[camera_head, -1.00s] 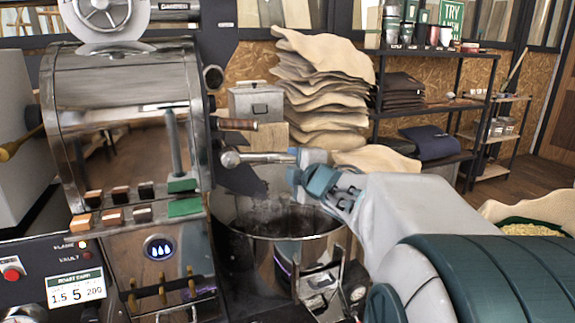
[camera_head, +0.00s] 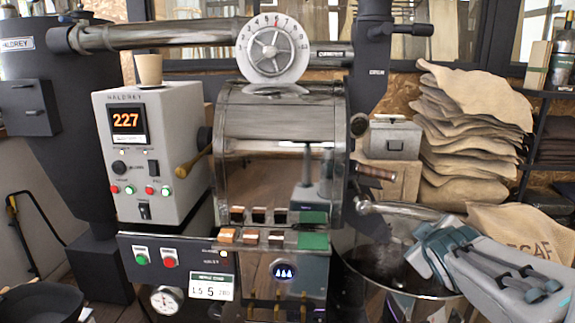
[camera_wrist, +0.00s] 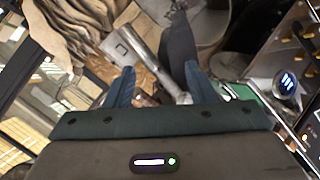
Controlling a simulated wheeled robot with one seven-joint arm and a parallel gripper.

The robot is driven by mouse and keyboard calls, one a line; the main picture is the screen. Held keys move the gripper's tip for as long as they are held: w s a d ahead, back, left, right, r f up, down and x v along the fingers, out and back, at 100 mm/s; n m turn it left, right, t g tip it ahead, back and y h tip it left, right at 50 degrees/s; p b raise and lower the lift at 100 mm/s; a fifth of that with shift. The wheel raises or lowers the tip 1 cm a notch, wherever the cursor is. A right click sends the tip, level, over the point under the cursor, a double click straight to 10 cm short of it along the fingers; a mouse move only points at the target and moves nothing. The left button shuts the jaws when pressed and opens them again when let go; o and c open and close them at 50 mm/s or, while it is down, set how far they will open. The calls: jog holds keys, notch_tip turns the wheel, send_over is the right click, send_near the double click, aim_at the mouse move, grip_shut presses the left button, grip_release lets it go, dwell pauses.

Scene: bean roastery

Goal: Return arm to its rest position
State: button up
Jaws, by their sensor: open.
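My gripper (camera_head: 428,246) is at the lower right of the head view, with my grey arm reaching in from the right edge. It is beside the silver lever (camera_head: 392,209) and over the near side of the cooling bin (camera_head: 352,262). In the wrist view my gripper (camera_wrist: 158,70) shows two blue fingers spread apart. A metal rod end (camera_wrist: 172,85) appears between or beyond them, and no held object is evident. I cannot tell if a finger touches the lever.
The roaster drum (camera_head: 275,150) and its control panel (camera_head: 150,160), reading 227, fill the middle and left. A paper cup (camera_head: 149,68) stands on the panel box. Stacked burlap sacks (camera_head: 465,130) and a grey metal box (camera_head: 392,138) are behind the bin.

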jog(key=s+a+m+g+y+p, duration=0.3)
jog(key=s+a+m+g+p, duration=0.4)
jog(key=s+a, duration=0.7)
jog(key=s+g+p, duration=0.2)
jog(key=s+p, duration=0.1)
jog(key=s, duration=0.1)
jog(key=shift+y, duration=0.4)
